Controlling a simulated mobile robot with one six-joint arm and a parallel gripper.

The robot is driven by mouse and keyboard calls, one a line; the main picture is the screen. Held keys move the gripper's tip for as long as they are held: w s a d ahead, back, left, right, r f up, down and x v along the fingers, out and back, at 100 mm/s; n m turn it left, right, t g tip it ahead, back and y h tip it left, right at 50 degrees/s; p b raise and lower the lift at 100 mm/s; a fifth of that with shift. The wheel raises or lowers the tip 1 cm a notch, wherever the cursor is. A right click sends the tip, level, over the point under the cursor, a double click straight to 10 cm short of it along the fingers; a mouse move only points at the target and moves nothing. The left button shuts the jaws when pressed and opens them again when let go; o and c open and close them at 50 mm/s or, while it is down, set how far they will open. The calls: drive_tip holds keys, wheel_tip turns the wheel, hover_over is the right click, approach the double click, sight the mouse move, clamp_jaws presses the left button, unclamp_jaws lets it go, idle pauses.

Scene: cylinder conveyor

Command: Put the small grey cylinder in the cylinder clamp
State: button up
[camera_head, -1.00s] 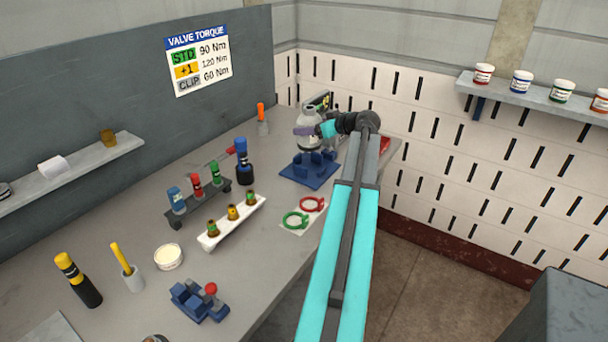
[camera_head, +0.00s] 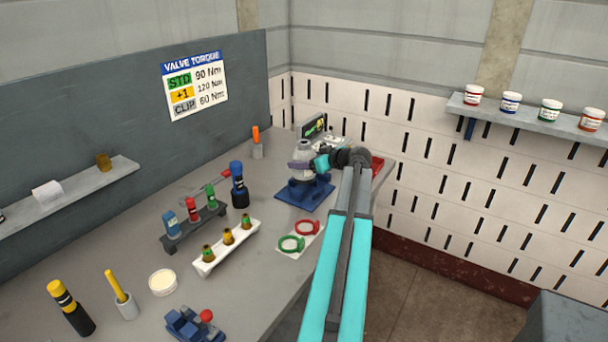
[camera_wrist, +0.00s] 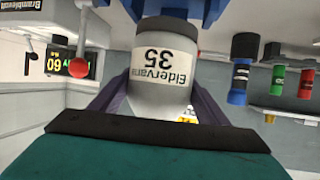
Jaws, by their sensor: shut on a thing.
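The small grey cylinder (camera_head: 303,174), labelled "Eidervans 35", is upright at the blue clamp (camera_head: 290,214) near the back right of the bench. In the wrist view the cylinder (camera_wrist: 163,75) is upside down in the picture, its dark-banded base at the blue clamp parts (camera_wrist: 205,10) along the top edge. My gripper (camera_head: 302,165) is shut around the cylinder, with a dark finger on each side of it in the wrist view. I cannot tell whether the base rests fully on the clamp's seat.
A blue-black cylinder (camera_head: 238,185), a rack of small coloured bottles (camera_head: 195,228) and a white tray (camera_head: 228,246) stand left of the clamp. Red and green rings (camera_head: 300,236) lie in front. A display (camera_head: 313,127) stands behind. A smaller blue clamp (camera_head: 190,326) is nearer.

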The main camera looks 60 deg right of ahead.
sight(306, 174)
drive_tip(key=shift+f, duration=1)
drive_tip(key=shift+f+p, duration=0.1)
drive_tip(key=shift+p, duration=0.2)
drive_tip(key=shift+f+p, duration=0.6)
drive_tip(key=shift+f, duration=1.15)
drive_tip(key=shift+f, duration=0.1)
drive_tip(key=o, duration=1.9)
drive_tip(key=shift+f, duration=0.1)
drive_tip(key=shift+s+a, duration=0.1)
drive_tip(key=shift+s, duration=0.25)
drive_tip(key=b+v, duration=0.1)
drive_tip(key=v, duration=0.2)
drive_tip(key=b+v, duration=0.1)
drive_tip(key=v, duration=0.3)
drive_tip(key=b+v, duration=0.1)
drive_tip(key=v, duration=0.3)
drive_tip(key=shift+s+r+b, duration=0.1)
drive_tip(key=shift+r+b, duration=0.3)
